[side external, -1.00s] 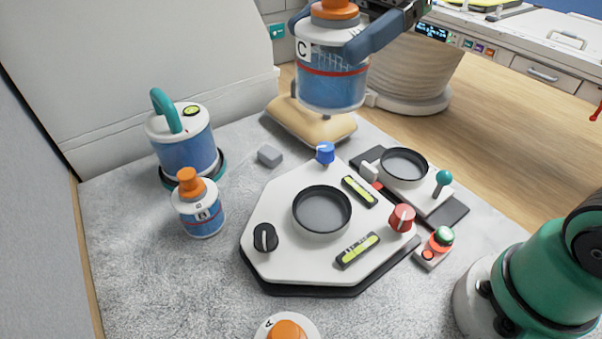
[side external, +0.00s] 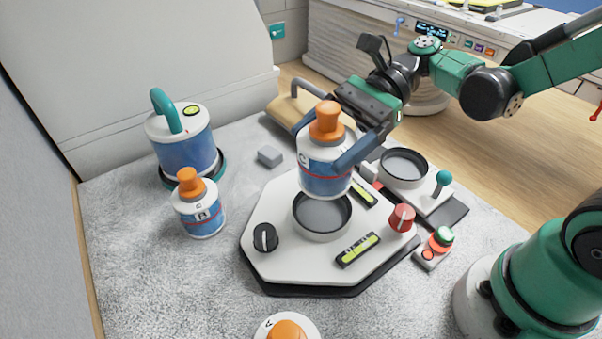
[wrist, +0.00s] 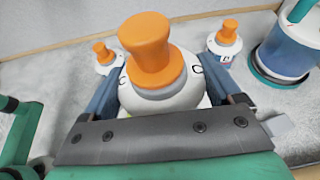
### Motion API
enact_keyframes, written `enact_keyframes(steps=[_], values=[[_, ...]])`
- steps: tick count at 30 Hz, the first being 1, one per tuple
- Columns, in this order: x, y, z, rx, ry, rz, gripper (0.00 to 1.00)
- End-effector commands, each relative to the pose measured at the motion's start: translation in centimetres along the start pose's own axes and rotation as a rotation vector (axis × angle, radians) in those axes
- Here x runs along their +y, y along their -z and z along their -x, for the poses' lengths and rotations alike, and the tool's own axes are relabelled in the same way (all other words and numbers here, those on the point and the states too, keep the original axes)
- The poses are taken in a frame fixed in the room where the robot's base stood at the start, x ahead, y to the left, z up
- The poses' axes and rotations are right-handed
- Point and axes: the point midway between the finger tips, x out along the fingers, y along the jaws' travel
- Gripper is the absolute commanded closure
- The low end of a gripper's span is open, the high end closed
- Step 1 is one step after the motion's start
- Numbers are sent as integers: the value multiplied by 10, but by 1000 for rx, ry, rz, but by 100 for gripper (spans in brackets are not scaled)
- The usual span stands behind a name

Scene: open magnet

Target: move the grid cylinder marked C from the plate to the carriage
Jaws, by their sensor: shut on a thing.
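The grid cylinder marked C (side external: 325,165), blue and white with an orange knob, is upright between the fingers of my gripper (side external: 342,158). My gripper is shut on it. The cylinder hangs over the rear of the round cup (side external: 322,225) on the pale plate (side external: 285,262); I cannot tell the exact gap below it. The cup's front floor shows empty. In the wrist view the cylinder (wrist: 155,75) fills the space between both fingers. The carriage (side external: 432,203), with its own empty dark-rimmed cup (side external: 404,165) and teal-knobbed lever, stands to the right, partly behind the gripper.
A similar orange-topped cylinder (side external: 202,215) and a larger teal-handled canister (side external: 185,152) stand left. Another cylinder marked A (side external: 287,328) is at the bottom edge. Knobs (side external: 402,217) rise from the plate. A red-green button box (side external: 434,248) sits right. Grey mat is free at left front.

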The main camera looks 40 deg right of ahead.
Motion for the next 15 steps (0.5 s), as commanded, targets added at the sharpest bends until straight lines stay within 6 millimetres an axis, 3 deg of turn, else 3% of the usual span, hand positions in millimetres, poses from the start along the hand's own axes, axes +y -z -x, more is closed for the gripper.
enact_keyframes(steps=[4,15], values=[[0,22,-9,-1,0,0,100],[1,47,-19,-1,0,0,100]])
